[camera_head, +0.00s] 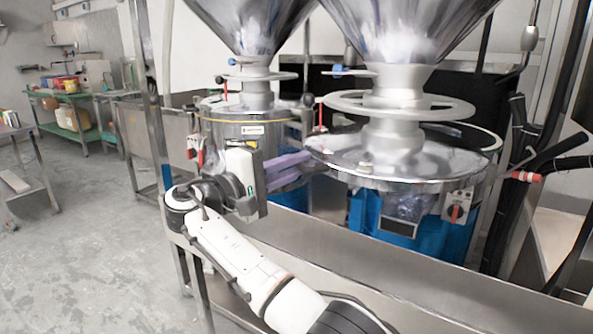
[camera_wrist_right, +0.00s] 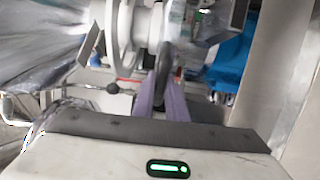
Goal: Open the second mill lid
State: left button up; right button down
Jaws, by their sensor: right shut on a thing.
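Two steel mills stand side by side, each under a large shiny hopper. The right mill's round metal lid (camera_head: 400,174) sits at the base of its neck. A dark surface with a bright rim (camera_head: 478,140) shows behind the lid's right side. My right gripper (camera_head: 290,168) reaches in from the lower left, with its purple fingers at the lid's left edge. In the right wrist view, the purple fingers (camera_wrist_right: 170,97) are closed on a dark, curved edge (camera_wrist_right: 164,62); the exact contact is partly hidden. The left mill (camera_head: 222,125) stands behind my gripper. My left gripper is not in view.
A steel rail (camera_head: 400,275) runs in front of the mills. Black hoses (camera_head: 548,158) and a red-tipped lever (camera_head: 522,177) stand at the right. A red-knobbed switch box (camera_head: 456,208) hangs below the lid. Open floor (camera_head: 90,230) lies at the left.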

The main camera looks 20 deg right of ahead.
jog(key=shift+w+a+r, duration=0.1)
jog(key=shift+w+a, duration=0.05)
jog(key=shift+w, duration=0.1)
dwell(0.3)
jog(key=c, duration=1.8)
grip_release()
jog(key=shift+o, duration=0.2)
